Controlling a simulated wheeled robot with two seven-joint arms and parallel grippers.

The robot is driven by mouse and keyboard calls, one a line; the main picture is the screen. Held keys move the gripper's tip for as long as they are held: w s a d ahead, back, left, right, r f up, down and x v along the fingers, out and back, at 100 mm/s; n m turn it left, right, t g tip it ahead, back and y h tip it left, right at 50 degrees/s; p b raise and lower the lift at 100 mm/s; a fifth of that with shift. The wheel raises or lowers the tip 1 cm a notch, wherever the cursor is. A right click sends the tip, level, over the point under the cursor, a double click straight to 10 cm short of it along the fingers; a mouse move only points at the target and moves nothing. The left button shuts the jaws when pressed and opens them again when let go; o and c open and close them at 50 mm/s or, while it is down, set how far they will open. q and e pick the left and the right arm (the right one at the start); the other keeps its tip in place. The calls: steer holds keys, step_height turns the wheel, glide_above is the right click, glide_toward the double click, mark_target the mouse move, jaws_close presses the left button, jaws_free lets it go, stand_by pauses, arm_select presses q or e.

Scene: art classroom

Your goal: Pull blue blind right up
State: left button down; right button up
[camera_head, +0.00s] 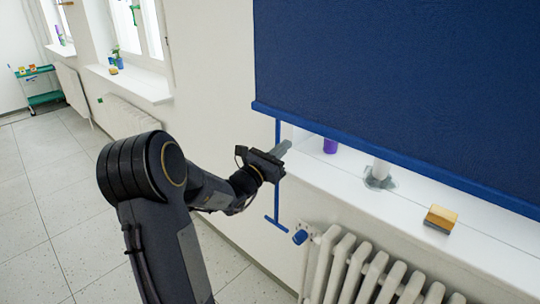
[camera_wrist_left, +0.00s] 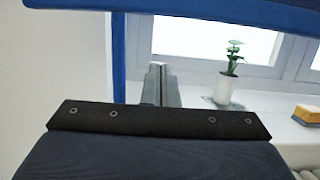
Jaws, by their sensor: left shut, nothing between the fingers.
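The blue blind (camera_head: 400,75) hangs over the window at the right in the head view, lowered to just above the sill. A thin blue rod (camera_head: 277,200) with a T-shaped end hangs from its lower left corner. My left gripper (camera_head: 284,147) is shut and empty, close to the rod and below the blind's bottom bar. In the left wrist view its fingers (camera_wrist_left: 158,82) point to the right of the rod (camera_wrist_left: 119,55), apart from it in the picture. The bottom bar (camera_wrist_left: 220,12) crosses the top of that view. My right gripper is in neither view.
The white window sill (camera_head: 400,205) carries a purple object (camera_head: 330,146), a potted plant (camera_wrist_left: 230,75) and a yellow sponge (camera_head: 441,216). A white radiator (camera_head: 350,265) stands below. The floor at the left is clear.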

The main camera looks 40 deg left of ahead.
arm_select(q)
steer(key=shift+w+r+p, duration=0.2)
steer(key=shift+r+p, duration=0.2)
steer(key=shift+r, duration=0.65)
steer(key=shift+w+r+p, duration=0.15)
steer(key=shift+r+p, duration=0.25)
steer(key=shift+r, duration=0.6)
